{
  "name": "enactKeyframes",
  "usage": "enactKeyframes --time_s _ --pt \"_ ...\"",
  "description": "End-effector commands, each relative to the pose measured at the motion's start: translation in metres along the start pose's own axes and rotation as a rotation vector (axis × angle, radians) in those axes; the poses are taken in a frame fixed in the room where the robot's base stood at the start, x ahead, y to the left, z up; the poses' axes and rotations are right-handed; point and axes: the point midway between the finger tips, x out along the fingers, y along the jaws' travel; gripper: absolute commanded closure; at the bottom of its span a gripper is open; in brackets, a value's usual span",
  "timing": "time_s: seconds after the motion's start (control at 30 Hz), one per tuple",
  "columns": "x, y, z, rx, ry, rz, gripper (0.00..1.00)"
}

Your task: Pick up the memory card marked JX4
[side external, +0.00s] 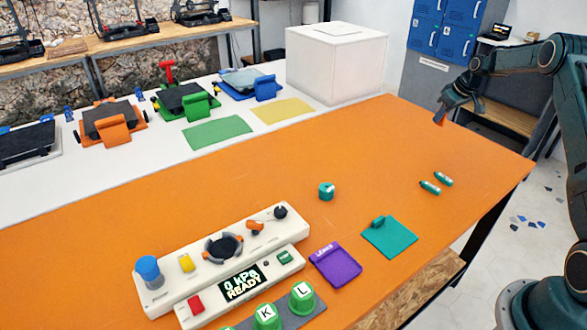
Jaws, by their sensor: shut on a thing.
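My gripper (441,114) is at the upper right, above the far right end of the orange table. It is shut on a small orange-red and dark object (439,120), held at the fingertips. The held object is too small here to tell whether it is a memory card, and no JX4 mark can be read on it. A purple card-like piece (336,267) with a pale, unclear label lies flat on the table at lower centre, far from my gripper. No JX4 mark is readable anywhere in view.
A white control panel (222,250) stands in front. A white box (335,60) stands behind.

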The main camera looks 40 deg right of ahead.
Motion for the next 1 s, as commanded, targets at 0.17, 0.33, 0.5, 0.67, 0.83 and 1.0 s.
enactKeyframes --time_s 0.17,0.33,0.5,0.67,0.83,1.0 --pt "-0.037 0.001 -0.015 0.000 0.002 0.003 1.00" --pt "-0.062 0.001 -0.026 0.000 0.001 0.002 1.00" --pt "-0.078 0.001 -0.032 0.001 0.001 0.001 1.00" --pt "-0.084 0.001 -0.034 0.001 0.000 0.001 1.00" --pt "-0.084 0.000 -0.035 0.001 0.000 0.000 1.00" --pt "-0.084 0.000 -0.035 0.001 0.000 0.000 1.00"
